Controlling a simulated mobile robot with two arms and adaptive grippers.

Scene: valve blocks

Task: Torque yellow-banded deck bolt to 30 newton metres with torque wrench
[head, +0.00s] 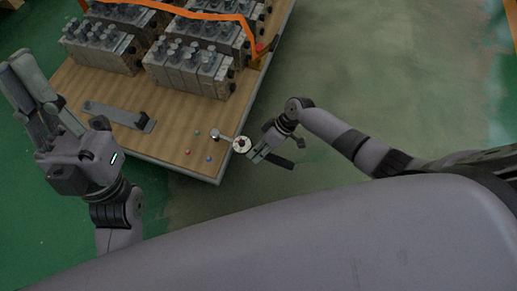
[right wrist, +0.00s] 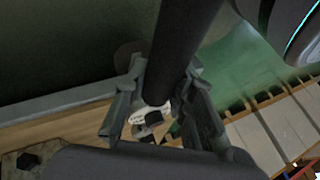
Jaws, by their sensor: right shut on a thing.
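My right gripper (head: 262,152) is shut on the torque wrench, beside its round white dial (head: 242,144). The wrench's silver head (head: 215,135) is over the deck near its right edge. In the right wrist view, my right gripper's fingers (right wrist: 165,108) are on either side of the dark wrench handle (right wrist: 182,45), with part of the pale dial (right wrist: 150,115) below. Small green (head: 197,132), red (head: 187,151) and blue (head: 208,158) marked bolts show near the head. I see no yellow band; the wrench head may hide it. My left gripper (head: 24,75) is open and empty at the left.
The wooden deck (head: 165,140) carries several grey valve blocks (head: 188,70) at the back. A grey bracket (head: 118,115) lies on its left front part. An orange hose (head: 175,12) runs across the blocks. The floor (head: 350,80) right of the deck is clear.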

